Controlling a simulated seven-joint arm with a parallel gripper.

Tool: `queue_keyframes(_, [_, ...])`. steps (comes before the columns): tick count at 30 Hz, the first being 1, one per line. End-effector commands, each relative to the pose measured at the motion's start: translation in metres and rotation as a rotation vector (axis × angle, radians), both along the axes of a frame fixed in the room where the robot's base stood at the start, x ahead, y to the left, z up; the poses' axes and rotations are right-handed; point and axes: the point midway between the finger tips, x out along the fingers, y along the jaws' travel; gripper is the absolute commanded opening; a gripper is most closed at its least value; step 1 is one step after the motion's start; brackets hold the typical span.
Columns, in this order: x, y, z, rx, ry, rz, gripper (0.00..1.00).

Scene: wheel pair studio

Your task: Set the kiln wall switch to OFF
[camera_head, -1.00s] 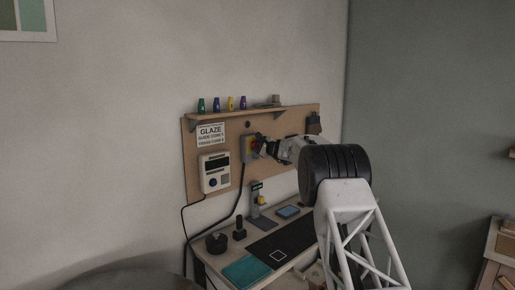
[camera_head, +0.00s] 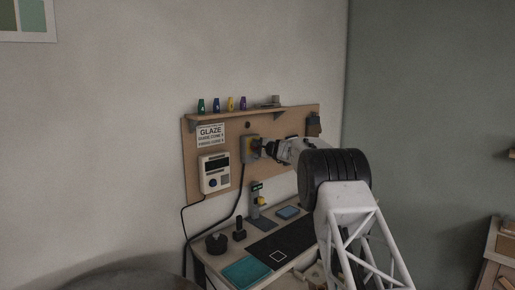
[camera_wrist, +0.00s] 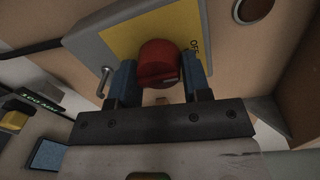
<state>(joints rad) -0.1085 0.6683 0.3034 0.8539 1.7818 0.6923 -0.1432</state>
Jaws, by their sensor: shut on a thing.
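The kiln wall switch is a grey box (camera_head: 246,152) with a yellow plate on the wooden wall board. The wrist view shows its yellow face (camera_wrist: 118,38) close up, with part of an "OFF" label at the right edge of the plate. A red rotary knob (camera_wrist: 159,60) stands out from the plate. My gripper (camera_wrist: 160,76) is shut on this knob, with one blue finger on either side. In the head view my gripper (camera_head: 261,147) reaches the switch from the right and hides the knob. The knob's exact setting is hard to read.
A white control box (camera_head: 215,173) hangs left of the switch, under a glaze sign (camera_head: 210,135). A shelf (camera_head: 250,112) with small coloured bottles runs above. The bench below holds a teal mat (camera_head: 246,271), a dark mat (camera_head: 283,243) and a small stand (camera_head: 257,208).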

Motion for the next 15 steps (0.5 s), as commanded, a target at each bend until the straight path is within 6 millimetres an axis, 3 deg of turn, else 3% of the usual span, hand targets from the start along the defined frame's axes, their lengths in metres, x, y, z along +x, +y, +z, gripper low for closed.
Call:
queue_keyframes(4, [-0.0003, 0.0002, 0.0021, 0.0, -0.001, 0.001, 0.2])
queue_keyframes(5, [-0.0003, 0.0002, 0.0021, 0.0, -0.001, 0.001, 0.49])
queue_keyframes(9, [-0.0002, 0.0002, 0.0015, 0.001, -0.001, 0.001, 0.69])
queue_keyframes(15, [-0.0001, 0.0002, 0.0007, 0.001, -0.001, 0.0, 0.69])
